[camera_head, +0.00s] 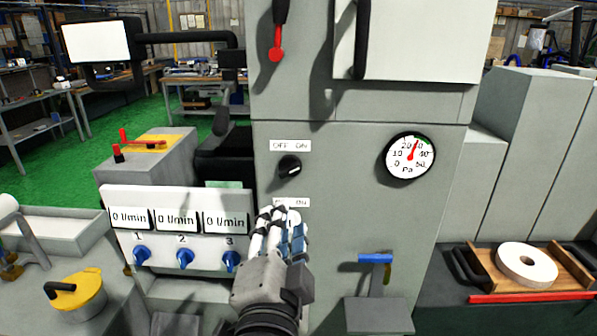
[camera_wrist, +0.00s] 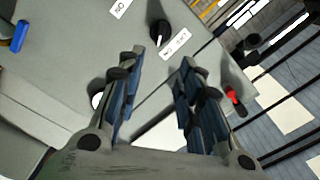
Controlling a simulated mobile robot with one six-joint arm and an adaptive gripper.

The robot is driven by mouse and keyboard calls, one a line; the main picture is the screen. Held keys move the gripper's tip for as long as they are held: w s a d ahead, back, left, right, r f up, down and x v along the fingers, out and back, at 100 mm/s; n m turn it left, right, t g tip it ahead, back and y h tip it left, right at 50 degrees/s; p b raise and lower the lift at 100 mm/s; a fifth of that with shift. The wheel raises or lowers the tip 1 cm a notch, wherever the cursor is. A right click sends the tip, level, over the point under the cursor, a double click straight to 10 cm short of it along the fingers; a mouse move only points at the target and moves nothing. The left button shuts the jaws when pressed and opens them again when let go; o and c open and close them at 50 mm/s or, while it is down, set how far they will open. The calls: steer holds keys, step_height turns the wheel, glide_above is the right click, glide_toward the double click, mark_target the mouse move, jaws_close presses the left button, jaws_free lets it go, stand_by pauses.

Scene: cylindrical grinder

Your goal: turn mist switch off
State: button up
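A black rotary switch (camera_head: 290,166) sits on the grey cabinet front below an "OFF ON" label (camera_head: 290,145). Its pointer looks tilted up toward the right. A second label (camera_head: 294,202) ending in "ON" is lower down, and my gripper hides any switch under it. No label I can read says mist. My gripper (camera_head: 277,222) is in front of the cabinet, below the black switch and apart from it. In the wrist view my gripper (camera_wrist: 157,82) is open and empty, with a black knob (camera_wrist: 159,33) beyond the fingertips and an "OFF ON" label (camera_wrist: 175,43) beside it.
A flow panel (camera_head: 178,225) with three blue knobs stands left of my gripper. A pressure gauge (camera_head: 409,157) is at right on the cabinet. A blue-handled lever (camera_head: 375,258) sticks out lower right. A red-tipped lever (camera_head: 276,53) hangs above. The cabinet face around the black switch is clear.

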mark_target(291, 172)
steer(key=w+p, duration=0.2)
steer(key=w, duration=0.3)
steer(key=w+p, duration=0.2)
steer(key=w, duration=0.4)
steer(key=w+p, duration=0.2)
steer(key=w, duration=0.4)
steer(key=shift+d, duration=0.3)
steer(key=shift+c, duration=0.5)
jaws_close()
